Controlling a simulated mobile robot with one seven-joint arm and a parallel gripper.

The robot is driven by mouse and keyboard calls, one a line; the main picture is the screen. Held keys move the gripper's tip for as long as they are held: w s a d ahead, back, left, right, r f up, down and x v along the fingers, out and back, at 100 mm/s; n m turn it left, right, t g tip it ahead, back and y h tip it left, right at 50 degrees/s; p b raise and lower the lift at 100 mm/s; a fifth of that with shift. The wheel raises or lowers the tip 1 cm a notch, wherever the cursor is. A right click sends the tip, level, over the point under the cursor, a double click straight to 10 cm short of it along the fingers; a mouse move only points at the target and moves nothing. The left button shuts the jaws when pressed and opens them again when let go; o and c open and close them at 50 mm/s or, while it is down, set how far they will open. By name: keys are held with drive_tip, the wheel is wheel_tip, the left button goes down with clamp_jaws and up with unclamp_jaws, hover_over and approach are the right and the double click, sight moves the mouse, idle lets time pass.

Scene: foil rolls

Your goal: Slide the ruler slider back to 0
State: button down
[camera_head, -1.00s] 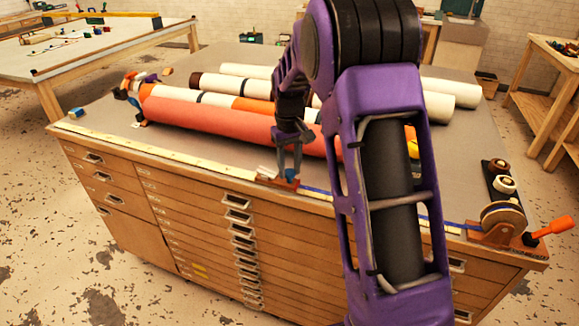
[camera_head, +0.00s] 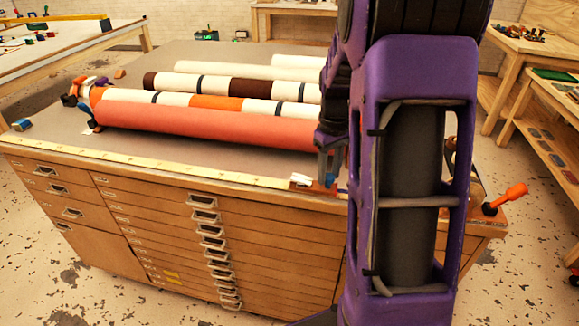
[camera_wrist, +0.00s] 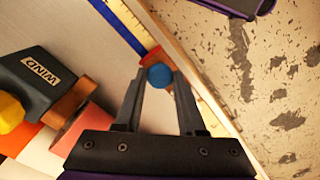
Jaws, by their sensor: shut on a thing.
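The pale yellow ruler (camera_head: 150,162) runs along the front edge of the drawer cabinet. Its slider (camera_head: 313,187) is a small reddish-brown block with a white plate, sitting on the ruler. In the wrist view the slider (camera_wrist: 153,54) shows red, with a round blue knob (camera_wrist: 160,76) between my fingertips. My gripper (camera_head: 330,178) points down at the ruler and is shut on the knob; it also shows in the wrist view (camera_wrist: 161,82). A blue strip (camera_wrist: 122,30) lies along the ruler beyond the slider. My arm hides the ruler's right part, and the 0 mark cannot be read.
An orange roll (camera_head: 205,124) and several white rolls lie on the cabinet top behind the ruler. An orange crank handle (camera_head: 507,194) sticks out at the right corner. In the wrist view a dark labelled block (camera_wrist: 42,76) lies left of my fingers.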

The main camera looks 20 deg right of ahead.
drive_tip(key=s+d, duration=0.3)
drive_tip(key=d, duration=0.2)
drive_tip(key=s+d, duration=0.4)
drive_tip(key=d, duration=0.1)
drive_tip(key=s+d, duration=0.3)
drive_tip(key=d, duration=0.3)
drive_tip(key=shift+s, duration=0.35)
drive_tip(key=shift+d+r, duration=0.1)
drive_tip(key=c, duration=0.5)
unclamp_jaws()
drive_tip(key=shift+s, duration=0.1)
drive_tip(key=shift+r, duration=0.45)
wheel_tip(320, 180, up, 16)
drive_tip(key=p, duration=0.1)
drive_tip(key=shift+r, duration=0.25)
